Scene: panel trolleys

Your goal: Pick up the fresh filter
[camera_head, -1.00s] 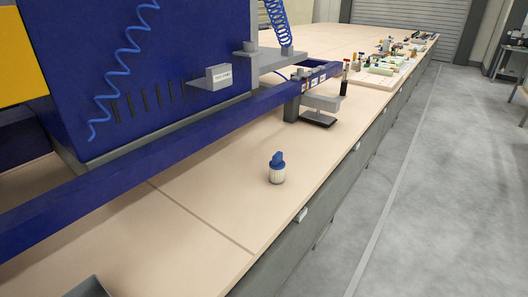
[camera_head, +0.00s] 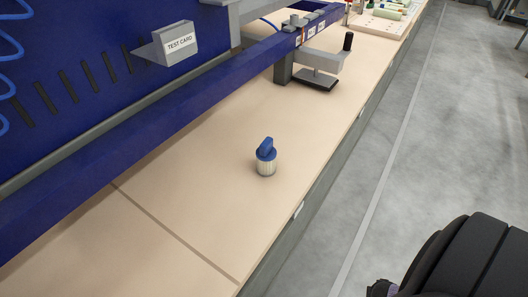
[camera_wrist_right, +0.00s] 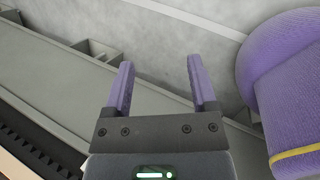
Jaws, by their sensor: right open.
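The filter (camera_head: 266,161) is a small cylinder with a pale ribbed body and a blue cap with a raised blue grip. It stands upright on the beige bench top (camera_head: 200,185), near the bench's front edge. In the right wrist view my right gripper (camera_wrist_right: 160,75) is open, with two purple fingers apart and nothing between them. It points at the grey floor and bench side, and the filter is not in that view. My left gripper is not in view.
A blue rail (camera_head: 150,130) runs along the bench behind the filter. A grey bracket with a black-knobbed post (camera_head: 318,72) stands farther back. A test card (camera_head: 180,43) sits on the blue panel. The bench around the filter is clear. Grey floor (camera_head: 400,130) lies at right.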

